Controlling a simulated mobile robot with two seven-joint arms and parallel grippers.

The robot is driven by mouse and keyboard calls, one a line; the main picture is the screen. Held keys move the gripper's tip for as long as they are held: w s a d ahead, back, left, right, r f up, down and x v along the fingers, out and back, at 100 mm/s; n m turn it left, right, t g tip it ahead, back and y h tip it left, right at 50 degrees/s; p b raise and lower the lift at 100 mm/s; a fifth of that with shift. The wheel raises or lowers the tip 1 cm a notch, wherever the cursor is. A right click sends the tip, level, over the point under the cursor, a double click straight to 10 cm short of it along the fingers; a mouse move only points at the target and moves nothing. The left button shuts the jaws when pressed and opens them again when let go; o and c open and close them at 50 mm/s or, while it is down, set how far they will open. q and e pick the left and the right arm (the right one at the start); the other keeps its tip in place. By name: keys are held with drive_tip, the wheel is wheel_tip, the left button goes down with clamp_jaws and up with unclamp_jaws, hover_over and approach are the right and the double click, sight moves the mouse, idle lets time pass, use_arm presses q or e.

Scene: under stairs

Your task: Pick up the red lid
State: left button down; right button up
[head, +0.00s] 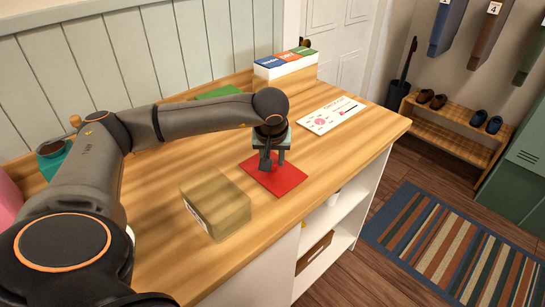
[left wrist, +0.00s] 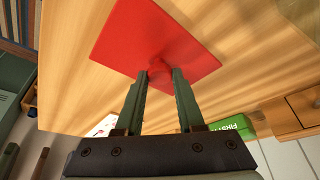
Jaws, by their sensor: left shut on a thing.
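The red lid (head: 287,180) is a flat square with a small round knob on top. It lies level at or just above the wooden counter, right of the middle; I cannot tell whether there is a gap beneath it. My left gripper (head: 273,160) points down over the lid, with its fingers around the knob. In the left wrist view, the lid (left wrist: 140,38) fills the upper middle and the fingertips of my left gripper (left wrist: 161,74) close on its knob, partly hiding it. My right gripper is in neither view.
A cardboard box (head: 215,203) stands on the counter left of the lid. A printed card (head: 332,115) lies behind it to the right. Coloured boxes (head: 285,65) stand at the back. The counter (head: 360,150) is bare right of the lid, up to its edge.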

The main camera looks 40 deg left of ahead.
use_arm(q)
drive_tip(key=shift+r, duration=0.6)
drive_tip(key=s+d+r, duration=0.9)
drive_tip(key=s+r, duration=0.1)
drive_tip(key=r, duration=0.1)
drive_tip(key=shift+s+r+p, duration=0.3)
drive_tip(key=shift+r, duration=0.1)
drive_tip(key=shift+d, duration=0.1)
drive_tip(key=c, duration=1.2)
unclamp_jaws()
clamp_jaws()
